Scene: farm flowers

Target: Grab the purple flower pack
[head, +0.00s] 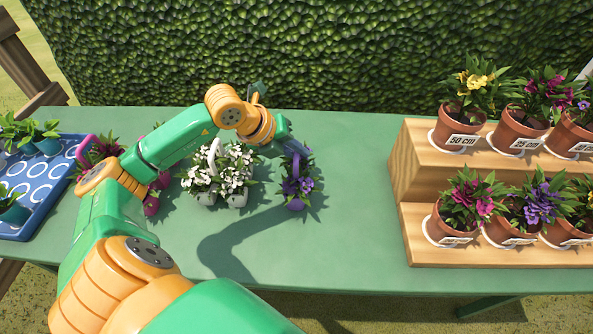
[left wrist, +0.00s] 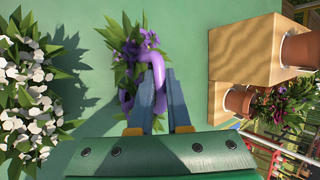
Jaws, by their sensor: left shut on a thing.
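The purple flower pack (head: 298,186) has purple blossoms, green leaves and a purple handle. It is near the middle of the green table in the head view. In the left wrist view the purple flower pack (left wrist: 130,52) is straight ahead of the fingers. My left gripper (head: 291,148) is above it, with its blue fingers (left wrist: 156,80) closed around the purple handle. The fingers hide part of the handle. I cannot tell whether the pack touches the table. My right gripper is not in view.
White flower packs (head: 226,166) stand just left of the purple pack. Magenta packs (head: 152,203) are further left, partly behind my arm. A blue tray (head: 62,170) with seedlings is at the far left. A wooden stepped stand (head: 420,165) with potted flowers fills the right. The green table (head: 345,215) is clear between.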

